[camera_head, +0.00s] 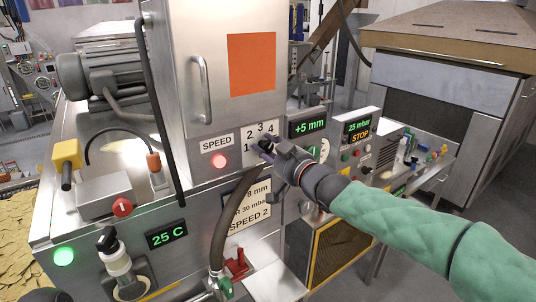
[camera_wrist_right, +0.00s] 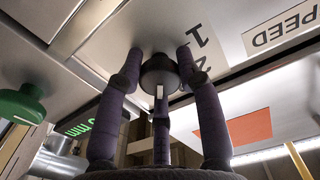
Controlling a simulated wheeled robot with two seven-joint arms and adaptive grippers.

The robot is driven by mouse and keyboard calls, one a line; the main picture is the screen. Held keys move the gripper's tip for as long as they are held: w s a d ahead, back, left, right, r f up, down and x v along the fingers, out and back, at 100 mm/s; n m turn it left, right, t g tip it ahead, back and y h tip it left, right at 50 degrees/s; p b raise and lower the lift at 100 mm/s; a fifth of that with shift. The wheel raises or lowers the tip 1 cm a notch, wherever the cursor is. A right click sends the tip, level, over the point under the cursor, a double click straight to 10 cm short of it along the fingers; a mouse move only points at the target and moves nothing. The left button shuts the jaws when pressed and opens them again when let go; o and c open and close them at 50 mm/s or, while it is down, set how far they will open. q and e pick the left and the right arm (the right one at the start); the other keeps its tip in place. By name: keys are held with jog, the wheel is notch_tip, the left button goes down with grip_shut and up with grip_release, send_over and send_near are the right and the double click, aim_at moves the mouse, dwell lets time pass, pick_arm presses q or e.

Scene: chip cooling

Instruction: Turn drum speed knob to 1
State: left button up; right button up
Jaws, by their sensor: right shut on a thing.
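The drum speed dial plate (camera_head: 249,141) is on the front of the steel cabinet, right of the SPEED label (camera_head: 216,144). Numbers 1 to 4 show on it. My right gripper (camera_head: 268,147) reaches it from the right and covers most of the knob. In the right wrist view, the fingers (camera_wrist_right: 160,72) are shut around the dark round knob (camera_wrist_right: 158,78), with a white mark on its near face. The 1 (camera_wrist_right: 201,36) is beside one finger, and the 2 is partly hidden. I cannot tell which number the knob points to.
A red lamp (camera_head: 219,161) is lit below the SPEED label. A placard (camera_head: 247,205) reading SPEED 2 is below the dial, partly behind a dark hose (camera_head: 225,220).

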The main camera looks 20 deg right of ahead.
jog(key=n+b, duration=0.1)
jog(key=n, duration=0.2)
jog(key=shift+r+n, duration=0.15)
jog(key=shift+n, duration=0.25)
jog(key=shift+r+n+b, duration=0.1)
jog(key=shift+n+b, duration=0.65)
jog(key=shift+n, duration=1.05)
jog(key=o, duration=1.2)
jog(key=shift+c, duration=0.2)
jog(key=shift+a, duration=0.1)
jog(key=v, duration=1.2)
